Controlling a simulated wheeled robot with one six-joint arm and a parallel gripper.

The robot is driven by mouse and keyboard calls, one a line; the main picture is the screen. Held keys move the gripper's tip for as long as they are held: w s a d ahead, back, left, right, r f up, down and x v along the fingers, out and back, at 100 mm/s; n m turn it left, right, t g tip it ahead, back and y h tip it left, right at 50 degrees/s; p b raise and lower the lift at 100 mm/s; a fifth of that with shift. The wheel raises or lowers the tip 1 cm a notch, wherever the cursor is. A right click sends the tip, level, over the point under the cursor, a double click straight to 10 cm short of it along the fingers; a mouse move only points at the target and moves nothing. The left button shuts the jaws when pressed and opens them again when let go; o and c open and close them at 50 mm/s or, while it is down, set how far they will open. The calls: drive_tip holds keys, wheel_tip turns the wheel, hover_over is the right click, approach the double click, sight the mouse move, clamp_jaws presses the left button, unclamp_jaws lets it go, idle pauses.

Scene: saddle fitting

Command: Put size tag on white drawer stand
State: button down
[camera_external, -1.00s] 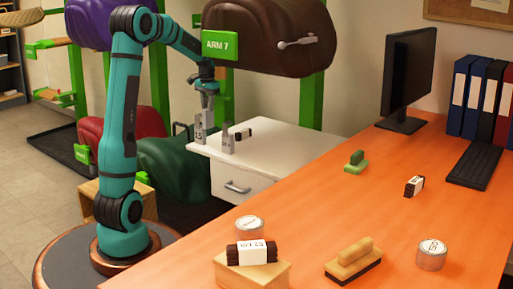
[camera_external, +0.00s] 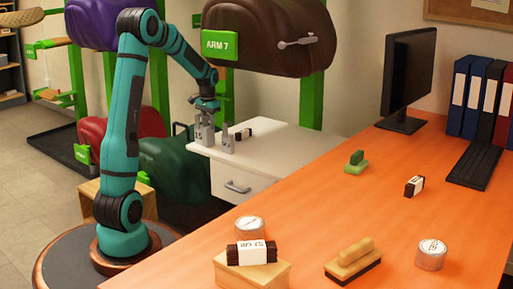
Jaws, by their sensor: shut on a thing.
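The white drawer stand (camera_external: 262,160) is beside the orange desk, with a drawer handle on its front. A grey size tag (camera_external: 204,135) with dark figures is upright at the stand's left edge. My gripper (camera_external: 206,108) is above it, shut on its top. I cannot tell whether the tag's bottom touches the stand. A second grey tag (camera_external: 227,142) stands just right of the held one, on the stand's top. Its figures are too small to read.
A dark bundle with a white band (camera_external: 243,134) lies behind the tags on the stand. The stand's right part is clear. A brown saddle (camera_external: 270,35) hangs above and a green one (camera_external: 172,165) sits lower left. The orange desk (camera_external: 330,215) holds brushes, tins and a monitor.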

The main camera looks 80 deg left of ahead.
drive_tip(key=shift+d+f, duration=0.1)
drive_tip(key=shift+f, duration=0.3)
drive_tip(key=shift+f, duration=0.15)
drive_tip(key=c, duration=1)
unclamp_jaws()
drive_tip(key=shift+f, duration=0.15)
wheel_tip(320, 180, up, 13)
drive_tip(key=shift+r, duration=0.1)
